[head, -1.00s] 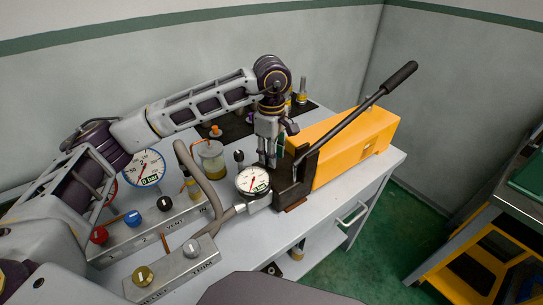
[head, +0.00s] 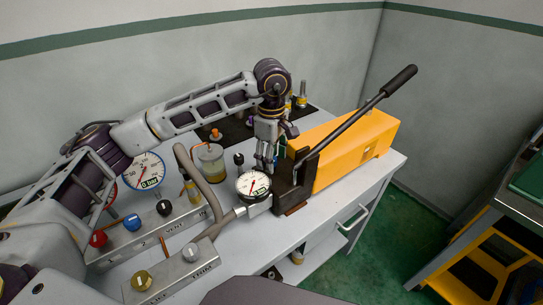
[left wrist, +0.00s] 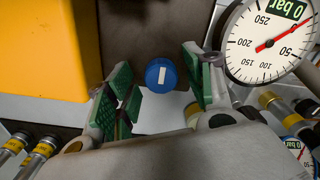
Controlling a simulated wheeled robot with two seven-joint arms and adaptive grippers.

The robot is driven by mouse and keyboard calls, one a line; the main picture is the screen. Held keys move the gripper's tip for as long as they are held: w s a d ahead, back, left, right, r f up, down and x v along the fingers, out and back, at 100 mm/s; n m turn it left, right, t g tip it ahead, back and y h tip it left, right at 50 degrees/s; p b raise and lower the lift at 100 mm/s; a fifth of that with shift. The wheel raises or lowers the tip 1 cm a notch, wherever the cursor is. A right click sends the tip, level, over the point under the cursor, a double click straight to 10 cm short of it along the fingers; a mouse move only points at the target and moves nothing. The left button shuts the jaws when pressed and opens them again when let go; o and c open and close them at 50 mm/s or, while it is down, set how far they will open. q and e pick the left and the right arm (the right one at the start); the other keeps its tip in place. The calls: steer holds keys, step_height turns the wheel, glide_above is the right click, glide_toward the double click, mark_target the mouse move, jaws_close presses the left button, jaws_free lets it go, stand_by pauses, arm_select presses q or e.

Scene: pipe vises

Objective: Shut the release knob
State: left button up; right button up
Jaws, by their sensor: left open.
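The release knob (left wrist: 161,76) is a round blue knob with a white bar across its face. In the left wrist view it sits against the dark block (left wrist: 146,30) of the hand pump, with the bar running nearly up and down. My left gripper (left wrist: 164,98) is open, its green-padded fingers on either side of the knob with gaps showing. In the head view the left gripper (head: 269,160) points down at the pump's dark front block (head: 291,190), and the knob is hidden there. My right gripper is not in view.
The yellow pump body (head: 355,150) and its long black lever (head: 350,125) lie right of my gripper. A round gauge (head: 253,185) reading 0 bar stands close in front. Hoses, a valve manifold (head: 150,228) and a jar (head: 211,162) crowd the left of the bench.

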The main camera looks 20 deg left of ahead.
arm_select(q)
step_height(320, 180, up, 12)
stand_by(0.8)
stand_by(0.4)
